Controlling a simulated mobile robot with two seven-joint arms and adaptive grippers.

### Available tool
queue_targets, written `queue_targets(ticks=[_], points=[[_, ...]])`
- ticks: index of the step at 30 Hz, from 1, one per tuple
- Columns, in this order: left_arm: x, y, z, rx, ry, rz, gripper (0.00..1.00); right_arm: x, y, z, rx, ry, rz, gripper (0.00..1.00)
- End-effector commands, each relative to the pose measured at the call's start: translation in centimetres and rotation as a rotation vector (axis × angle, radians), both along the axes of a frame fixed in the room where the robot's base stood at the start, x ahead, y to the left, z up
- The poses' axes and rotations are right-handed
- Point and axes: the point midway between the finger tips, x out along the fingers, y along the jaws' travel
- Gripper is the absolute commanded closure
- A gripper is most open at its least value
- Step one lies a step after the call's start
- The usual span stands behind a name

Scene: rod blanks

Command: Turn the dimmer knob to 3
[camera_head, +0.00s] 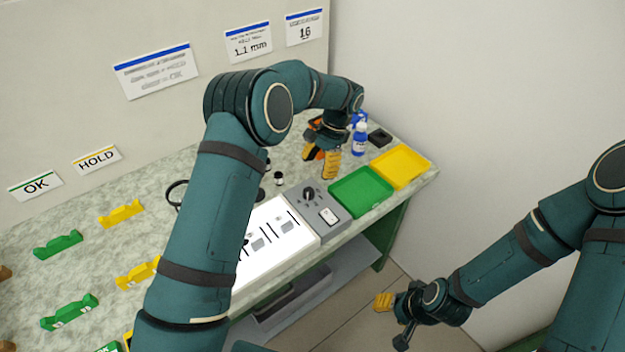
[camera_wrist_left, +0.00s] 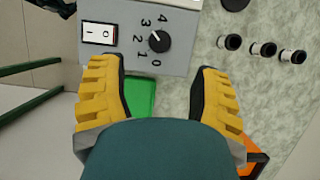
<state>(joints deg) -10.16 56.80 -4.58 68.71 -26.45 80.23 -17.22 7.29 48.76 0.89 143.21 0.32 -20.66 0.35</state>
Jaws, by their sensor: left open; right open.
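The dimmer knob (camera_head: 309,193) is black and sits on a grey control box (camera_head: 336,211). In the left wrist view the knob (camera_wrist_left: 159,41) has a white pointer mark and the numbers 0 to 4 around it. The mark seems to point between 2 and 3. My left gripper (camera_head: 321,159) is open and empty above the table, behind the knob in the head view. In the left wrist view its yellow fingers (camera_wrist_left: 160,78) are apart, and the knob lies beyond their tips, not between them. My right gripper (camera_head: 384,301) is open and empty, off the table's front.
A green tray (camera_head: 361,193) and a yellow tray (camera_head: 401,166) stand right of the box, a white lit panel (camera_head: 275,238) left. A blue-and-white bottle (camera_head: 359,138) and small dark-capped vials (camera_wrist_left: 262,48) are near my left gripper.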

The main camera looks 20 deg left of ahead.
Motion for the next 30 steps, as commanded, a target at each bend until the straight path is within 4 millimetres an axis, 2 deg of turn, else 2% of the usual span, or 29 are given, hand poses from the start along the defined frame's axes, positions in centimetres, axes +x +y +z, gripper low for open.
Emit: queue_targets(ticks=[3, 7, 24, 26, 30], points=[[0.6, -0.5, 1.6, -0.001, -0.002, 0.0, 0.36, 0.0, 0.0, 0.0, 0.0, 0.0, 0.0, 0.53], [0.9, -0.7, 2.6, -0.001, -0.001, -0.001, 0.36, 0.0, 0.0, 0.0, 0.0, 0.0, 0.0, 0.53], [0.9, -0.8, 3.0, 0.0, 0.002, -0.001, 0.36, 0.0, 0.0, 0.1, 0.0, 0.0, 0.0, 0.53], [0.9, -0.8, 3.4, 0.0, 0.002, -0.001, 0.36, 0.0, 0.0, 0.5, 0.0, -0.001, -0.001, 0.53], [0.9, -0.8, 6.0, -0.001, 0.001, -0.001, 0.36, 0.2, -0.1, 3.3, 0.001, -0.007, -0.005, 0.53]])
